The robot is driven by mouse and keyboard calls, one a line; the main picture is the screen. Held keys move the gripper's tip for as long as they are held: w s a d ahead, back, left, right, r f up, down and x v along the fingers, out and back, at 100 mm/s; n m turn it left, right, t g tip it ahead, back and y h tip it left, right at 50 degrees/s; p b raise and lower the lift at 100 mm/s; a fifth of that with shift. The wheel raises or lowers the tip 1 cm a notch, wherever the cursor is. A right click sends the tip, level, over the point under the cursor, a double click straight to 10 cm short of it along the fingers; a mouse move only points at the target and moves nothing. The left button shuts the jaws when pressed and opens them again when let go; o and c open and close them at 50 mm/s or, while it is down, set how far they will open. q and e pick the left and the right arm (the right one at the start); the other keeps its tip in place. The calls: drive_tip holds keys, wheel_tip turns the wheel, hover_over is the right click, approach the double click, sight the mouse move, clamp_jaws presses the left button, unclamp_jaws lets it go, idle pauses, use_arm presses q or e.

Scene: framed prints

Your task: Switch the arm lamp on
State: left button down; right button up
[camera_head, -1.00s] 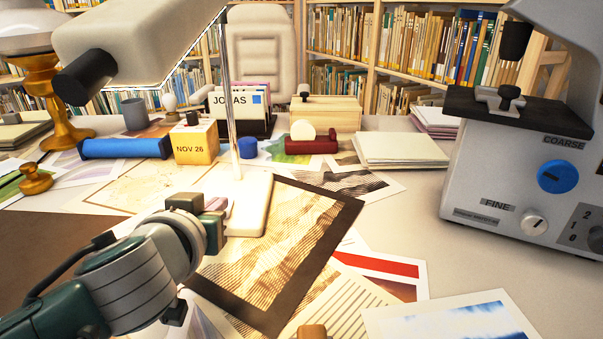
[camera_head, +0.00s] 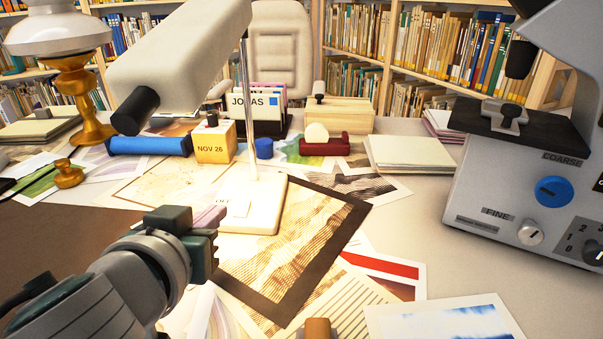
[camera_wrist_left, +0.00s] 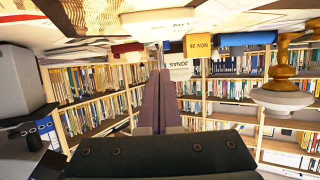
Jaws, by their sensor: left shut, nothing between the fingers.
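The arm lamp has a white base (camera_head: 262,214), a thin upright rod (camera_head: 247,130) and a long cream head (camera_head: 182,68) with a black knob (camera_head: 135,110) at its near end. A small pale plate, perhaps the switch (camera_head: 236,208), shows on the base's left part. My left gripper (camera_head: 214,218) is shut and empty, its fingers at the left edge of the base in the head view; I cannot tell if they touch it. The shut mauve fingers also show in the upside-down left wrist view (camera_wrist_left: 160,82). My right gripper is not in view.
A dark-bordered print (camera_head: 290,245) lies under the lamp base. Behind stand a blue roll (camera_head: 150,146), a yellow date block (camera_head: 214,146) and a card holder (camera_head: 258,115). A brass lamp (camera_head: 75,85) is at left, a grey microscope-like device (camera_head: 520,190) at right.

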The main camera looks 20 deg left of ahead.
use_arm(q)
drive_tip(key=shift+s+d+r, duration=0.1)
drive_tip(key=shift+s+d, duration=0.15)
drive_tip(key=shift+s, duration=0.3)
drive_tip(key=shift+s+d, duration=0.2)
drive_tip(key=shift+s, duration=0.3)
